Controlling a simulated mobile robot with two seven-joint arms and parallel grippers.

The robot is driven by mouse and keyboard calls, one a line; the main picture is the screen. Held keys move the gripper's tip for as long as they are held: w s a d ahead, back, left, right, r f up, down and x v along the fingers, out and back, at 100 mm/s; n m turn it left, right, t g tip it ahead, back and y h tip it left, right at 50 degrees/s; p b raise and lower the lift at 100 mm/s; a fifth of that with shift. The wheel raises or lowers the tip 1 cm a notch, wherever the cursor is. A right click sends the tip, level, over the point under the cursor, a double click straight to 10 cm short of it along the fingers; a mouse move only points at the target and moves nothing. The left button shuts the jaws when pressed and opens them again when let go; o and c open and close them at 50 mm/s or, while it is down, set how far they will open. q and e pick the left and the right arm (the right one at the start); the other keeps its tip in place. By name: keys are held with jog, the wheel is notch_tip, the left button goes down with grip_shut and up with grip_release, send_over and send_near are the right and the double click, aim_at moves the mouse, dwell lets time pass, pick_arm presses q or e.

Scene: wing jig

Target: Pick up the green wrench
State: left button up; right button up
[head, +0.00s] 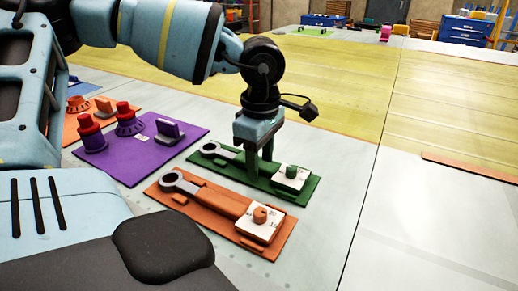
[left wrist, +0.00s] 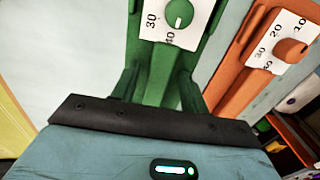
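The green wrench (head: 223,154) lies on a green board (head: 307,190), its ring end at the left and a white dial plate with a green knob (head: 292,172) at the right. My left gripper (head: 258,163) points down, with its fingers low over the middle of the wrench. In the left wrist view the green handle (left wrist: 161,70) runs between the two fingers (left wrist: 160,88). I cannot tell whether the fingers press on it or stand just clear. The fingers hide part of the handle in the head view. My right gripper is not in view.
An orange wrench (head: 215,197) with a white dial plate lies on an orange board just in front. A purple board (head: 180,159) with red-topped parts and a grey-purple block is at the left.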

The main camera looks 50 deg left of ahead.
pick_arm(q)
grip_shut()
jog(key=shift+r, duration=0.1)
